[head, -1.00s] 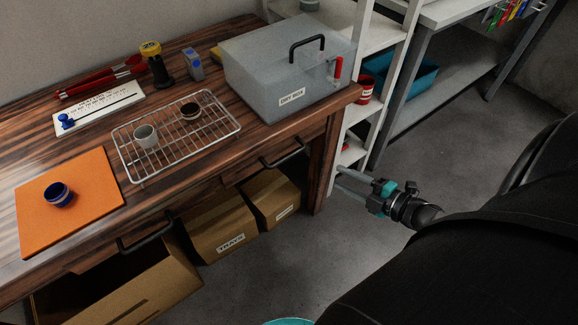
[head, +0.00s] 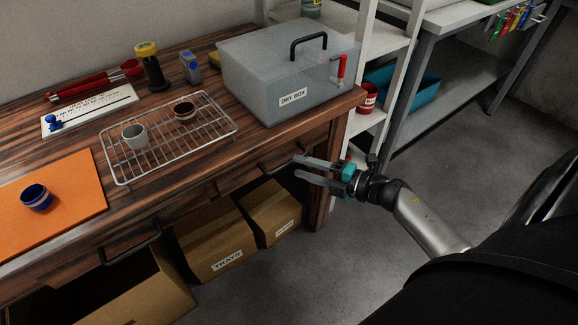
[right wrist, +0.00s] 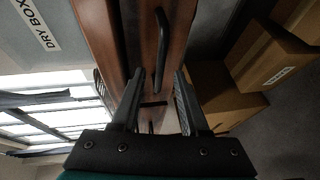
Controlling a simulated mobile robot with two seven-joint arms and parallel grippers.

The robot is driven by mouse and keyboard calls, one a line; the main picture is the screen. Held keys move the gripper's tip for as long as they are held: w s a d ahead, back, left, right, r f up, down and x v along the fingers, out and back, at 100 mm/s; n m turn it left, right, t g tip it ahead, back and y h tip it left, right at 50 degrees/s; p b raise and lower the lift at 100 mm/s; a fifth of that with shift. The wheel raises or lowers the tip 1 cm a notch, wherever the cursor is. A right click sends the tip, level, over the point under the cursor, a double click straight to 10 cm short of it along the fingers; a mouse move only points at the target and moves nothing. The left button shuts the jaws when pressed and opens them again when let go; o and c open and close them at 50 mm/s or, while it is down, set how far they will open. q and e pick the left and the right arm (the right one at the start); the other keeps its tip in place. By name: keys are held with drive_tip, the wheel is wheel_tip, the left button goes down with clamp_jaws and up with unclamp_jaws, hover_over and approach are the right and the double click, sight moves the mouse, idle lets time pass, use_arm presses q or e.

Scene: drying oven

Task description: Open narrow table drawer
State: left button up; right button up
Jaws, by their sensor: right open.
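The table (head: 185,75) has a dark wooden top with drawers along its front edge. The narrow drawer (head: 236,181) is at the right, below the dry box, and looks shut. Its black bar handle (head: 268,166) shows partly behind my right gripper (head: 297,167). My right gripper is open and empty, with its fingers pointing at the handle. In the right wrist view the handle (right wrist: 162,48) lies ahead of the open fingertips (right wrist: 159,80), roughly between their lines, and looks apart from them. My left gripper is not in view.
A grey dry box (head: 285,75), a wire rack (head: 165,148) with two cups, and an orange mat (head: 75,185) stand on the table. Another drawer handle (head: 130,243) is at the left. Cardboard boxes (head: 215,240) sit below.

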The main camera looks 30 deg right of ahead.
sight(289, 162)
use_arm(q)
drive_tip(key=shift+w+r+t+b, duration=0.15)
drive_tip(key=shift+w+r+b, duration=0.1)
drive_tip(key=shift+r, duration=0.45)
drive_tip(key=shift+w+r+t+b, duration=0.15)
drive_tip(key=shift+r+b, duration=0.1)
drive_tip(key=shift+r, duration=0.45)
use_arm(e)
drive_tip(key=shift+x, duration=2.25)
drive_tip(key=shift+c, duration=0.4)
clamp_jaws()
